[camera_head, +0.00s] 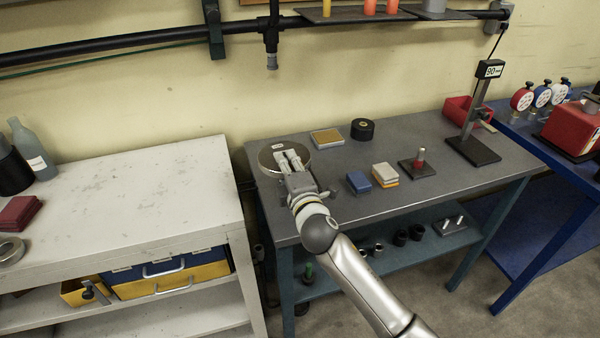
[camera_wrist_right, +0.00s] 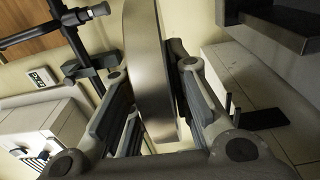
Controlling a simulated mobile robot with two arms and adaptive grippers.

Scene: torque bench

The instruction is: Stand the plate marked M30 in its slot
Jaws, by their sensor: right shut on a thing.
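My right gripper (camera_head: 290,160) is shut on a round grey plate (camera_head: 268,157) at the left end of the grey bench. A small label shows on the plate's face, too small to read, so I cannot confirm M30. In the right wrist view the plate (camera_wrist_right: 146,65) is seen nearly edge-on between the two fingers of the right gripper (camera_wrist_right: 158,110). I cannot tell from the head view whether the plate touches the bench. No slot can be made out. My left gripper is not in view.
On the grey bench (camera_head: 335,205) are a cork-topped block (camera_head: 327,137), a black roll (camera_head: 362,129), blue blocks (camera_head: 359,182), a pale stack (camera_head: 385,174), a red-pegged stand (camera_head: 418,165) and a display post (camera_head: 475,120). A white cabinet (camera_head: 130,200) stands left, across a narrow gap.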

